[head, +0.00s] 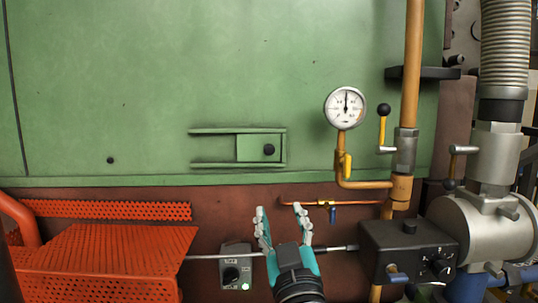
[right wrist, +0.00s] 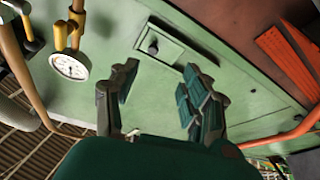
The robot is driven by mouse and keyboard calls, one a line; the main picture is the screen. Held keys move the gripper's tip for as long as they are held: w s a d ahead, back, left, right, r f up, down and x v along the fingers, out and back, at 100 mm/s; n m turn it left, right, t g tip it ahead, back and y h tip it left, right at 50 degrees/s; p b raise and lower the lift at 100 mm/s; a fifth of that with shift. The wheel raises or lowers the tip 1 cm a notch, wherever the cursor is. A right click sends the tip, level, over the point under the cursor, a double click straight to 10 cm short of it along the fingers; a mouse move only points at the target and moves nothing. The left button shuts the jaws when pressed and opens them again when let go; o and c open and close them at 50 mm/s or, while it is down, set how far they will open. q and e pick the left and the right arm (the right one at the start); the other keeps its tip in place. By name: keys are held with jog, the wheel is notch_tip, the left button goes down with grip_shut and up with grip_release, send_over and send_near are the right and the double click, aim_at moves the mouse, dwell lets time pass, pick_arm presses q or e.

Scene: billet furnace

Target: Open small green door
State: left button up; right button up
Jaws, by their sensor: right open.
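The small green door (head: 258,148) is a little rectangular plate with a dark round knob (head: 269,150), set between two horizontal rails on the large green panel. It looks shut. My right gripper (head: 298,210) is open and empty, below the door and slightly to its right in the head view, with its fingers pointing up. In the right wrist view the small door (right wrist: 158,45) and its knob show beyond the open fingers (right wrist: 160,80), apart from them. My left gripper is not in view.
A pressure gauge (head: 346,107) with yellow pipes and a black-knobbed lever (head: 383,110) stands right of the door. An orange perforated guard (head: 110,260) is at the lower left. A grey switch box (head: 236,268) and a black box (head: 408,250) flank the gripper.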

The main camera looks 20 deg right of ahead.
jog(key=r, duration=0.2)
jog(key=p, duration=0.7)
send_near(269, 151)
jog(key=shift+t, duration=0.3)
jog(key=x, duration=0.8)
jog(key=shift+d, duration=0.1)
jog(key=shift+w, duration=0.45)
grip_shut()
